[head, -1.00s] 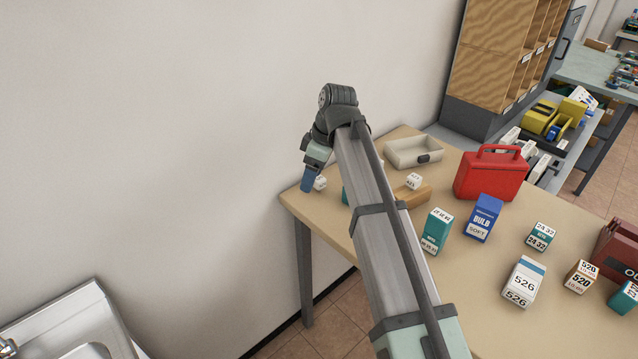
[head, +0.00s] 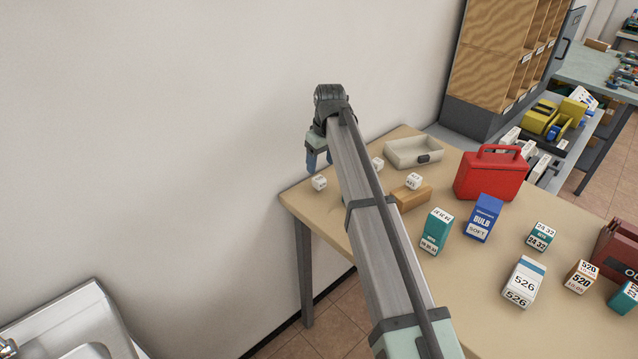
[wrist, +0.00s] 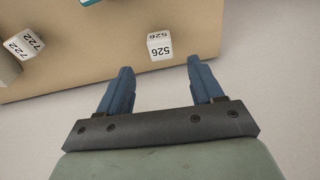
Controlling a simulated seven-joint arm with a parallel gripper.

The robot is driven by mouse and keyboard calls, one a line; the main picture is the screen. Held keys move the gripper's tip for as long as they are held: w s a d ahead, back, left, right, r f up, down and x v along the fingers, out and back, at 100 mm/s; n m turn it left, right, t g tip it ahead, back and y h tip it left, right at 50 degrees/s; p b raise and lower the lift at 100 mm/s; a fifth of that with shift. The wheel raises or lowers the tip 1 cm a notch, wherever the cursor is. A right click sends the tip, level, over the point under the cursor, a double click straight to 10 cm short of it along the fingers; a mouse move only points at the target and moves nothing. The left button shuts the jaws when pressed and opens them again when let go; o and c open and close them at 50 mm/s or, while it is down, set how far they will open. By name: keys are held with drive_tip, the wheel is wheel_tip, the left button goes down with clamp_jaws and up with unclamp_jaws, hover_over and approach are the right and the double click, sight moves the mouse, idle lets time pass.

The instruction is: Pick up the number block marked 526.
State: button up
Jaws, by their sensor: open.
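In the wrist view, the small white block marked 526 (wrist: 159,46) sits on the table near its edge, beyond my fingertips and roughly in line with the gap between them. In the head view, a small white block (head: 319,183) near the table's far left corner looks like the same one; its number is too small to read. My gripper (wrist: 160,66) is open, with two blue fingers and nothing between them. In the head view my gripper (head: 318,160) hangs above and behind that block, close to the wall.
A block marked 722 (wrist: 24,44) lies at the left of the wrist view. The table (head: 470,262) also bears a white and blue carton marked 526 (head: 524,282), a wooden piece (head: 411,197), a pale tray (head: 414,152) and a red case (head: 490,176). The wall is behind my arm.

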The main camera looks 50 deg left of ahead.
sight(319, 178)
drive_tip(key=shift+a+f, duration=0.25)
drive_tip(key=shift+f, duration=1.6)
drive_tip(key=shift+a+f, duration=0.2)
drive_tip(key=shift+f, duration=1.65)
drive_tip(key=shift+c, duration=0.2)
drive_tip(key=c, duration=1)
drive_tip(key=shift+r, duration=0.15)
